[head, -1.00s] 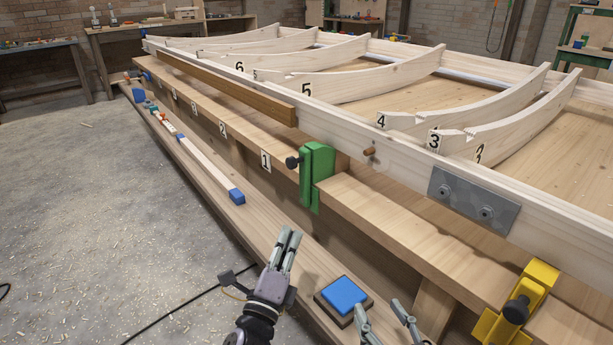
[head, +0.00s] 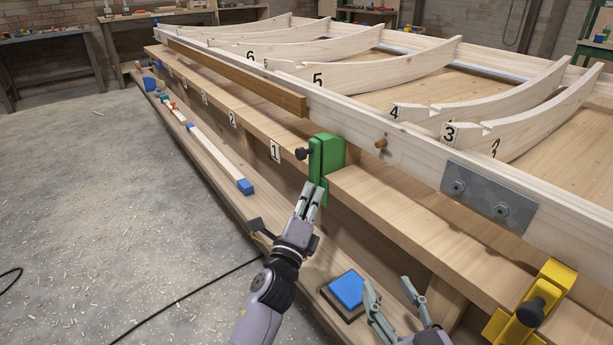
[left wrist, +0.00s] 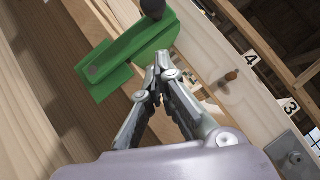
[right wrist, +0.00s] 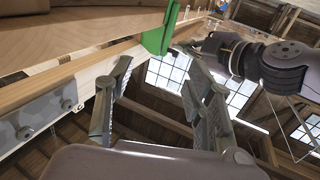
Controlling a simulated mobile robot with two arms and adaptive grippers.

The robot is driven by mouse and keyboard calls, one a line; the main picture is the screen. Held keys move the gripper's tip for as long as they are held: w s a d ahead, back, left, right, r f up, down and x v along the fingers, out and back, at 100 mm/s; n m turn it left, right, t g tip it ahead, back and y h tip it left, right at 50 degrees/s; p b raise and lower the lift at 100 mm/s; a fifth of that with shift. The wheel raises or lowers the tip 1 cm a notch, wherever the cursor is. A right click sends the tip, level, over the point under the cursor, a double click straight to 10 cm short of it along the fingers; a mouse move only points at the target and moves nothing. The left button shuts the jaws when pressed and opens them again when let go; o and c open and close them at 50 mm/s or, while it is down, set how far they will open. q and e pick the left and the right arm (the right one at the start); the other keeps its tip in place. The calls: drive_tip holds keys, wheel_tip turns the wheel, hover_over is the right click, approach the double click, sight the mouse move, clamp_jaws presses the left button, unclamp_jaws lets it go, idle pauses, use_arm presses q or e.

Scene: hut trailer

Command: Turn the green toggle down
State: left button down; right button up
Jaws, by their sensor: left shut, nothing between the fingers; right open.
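The green toggle (head: 329,155) is a green clamp on the edge of the long workbench, with a black knob (head: 302,153) on its left side. It also shows in the left wrist view (left wrist: 118,62), with the black knob at the top, and partly in the right wrist view (right wrist: 159,37). My left gripper (head: 314,188) is shut and empty, its fingertips just below and in front of the green clamp; I cannot tell whether they touch it. My right gripper (head: 387,282) is open and empty, lower right, beyond the blue pad.
A blue pad (head: 347,288) sits on the low front ledge. A yellow clamp (head: 530,310) is at the lower right. A wooden frame with numbered ribs covers the bench top. A metal plate (head: 488,197) and a wooden peg (head: 381,144) are on its front rail.

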sight(314, 156)
use_arm(q)
drive_tip(key=shift+w+a+r+p, duration=0.2)
drive_tip(key=shift+w+r, duration=0.2)
drive_tip(key=shift+w, duration=0.45)
drive_tip(key=shift+w+a+r+p, duration=0.15)
drive_tip(key=shift+w+r, duration=0.2)
drive_tip(key=shift+w, duration=0.45)
drive_tip(key=shift+w+a+r+p, duration=0.15)
drive_tip(key=shift+w+r, duration=0.25)
drive_tip(key=shift+w, duration=0.45)
use_arm(e)
drive_tip(key=shift+s+d+f+g, duration=0.15)
drive_tip(key=shift+f+g, duration=0.25)
drive_tip(key=shift+f, duration=0.3)
drive_tip(key=shift+s+d+f+g, duration=0.1)
drive_tip(key=shift+f+g, duration=0.3)
drive_tip(key=shift+f, duration=0.25)
